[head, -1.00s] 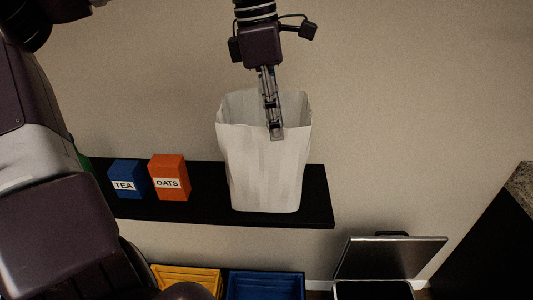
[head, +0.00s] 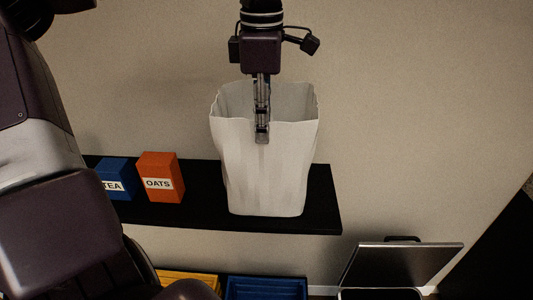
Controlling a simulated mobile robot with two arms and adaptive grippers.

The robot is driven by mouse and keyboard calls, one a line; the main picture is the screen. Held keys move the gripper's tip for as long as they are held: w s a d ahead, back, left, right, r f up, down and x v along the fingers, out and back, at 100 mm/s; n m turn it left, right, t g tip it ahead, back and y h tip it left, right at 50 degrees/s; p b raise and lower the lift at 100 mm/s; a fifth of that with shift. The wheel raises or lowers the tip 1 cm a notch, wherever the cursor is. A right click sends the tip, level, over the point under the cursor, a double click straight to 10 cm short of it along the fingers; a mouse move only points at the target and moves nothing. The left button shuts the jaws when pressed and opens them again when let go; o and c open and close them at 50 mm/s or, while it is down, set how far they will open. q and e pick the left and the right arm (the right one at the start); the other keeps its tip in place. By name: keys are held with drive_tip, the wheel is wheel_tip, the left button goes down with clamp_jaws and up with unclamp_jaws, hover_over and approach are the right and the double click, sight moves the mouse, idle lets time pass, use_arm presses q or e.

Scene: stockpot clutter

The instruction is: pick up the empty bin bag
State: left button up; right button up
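The empty bin bag (head: 265,175) is white, upright and open at the top. It stands on a black shelf (head: 200,215) near its right end. My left gripper (head: 262,136) comes down from above at the middle of the bag's front rim. Its fingers show edge-on, with a fingertip overlapping the outside of the front wall just below the rim. Whether the fingers are closed on the rim cannot be seen. The inside of the bag is partly visible and looks empty. My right gripper is not in view.
An orange OATS box (head: 160,177) and a blue TEA box (head: 116,178) stand on the shelf left of the bag. Below are a yellow bin (head: 190,279), a blue bin (head: 265,287) and a bin with a raised metal lid (head: 405,264). The wall behind is bare.

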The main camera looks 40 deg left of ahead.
sight(266, 151)
use_arm(q)
wheel_tip(266, 151, down, 4)
drive_tip(key=shift+a+r+p, duration=0.15)
drive_tip(key=shift+p, duration=0.55)
drive_tip(key=shift+f, duration=0.45)
clamp_jaws()
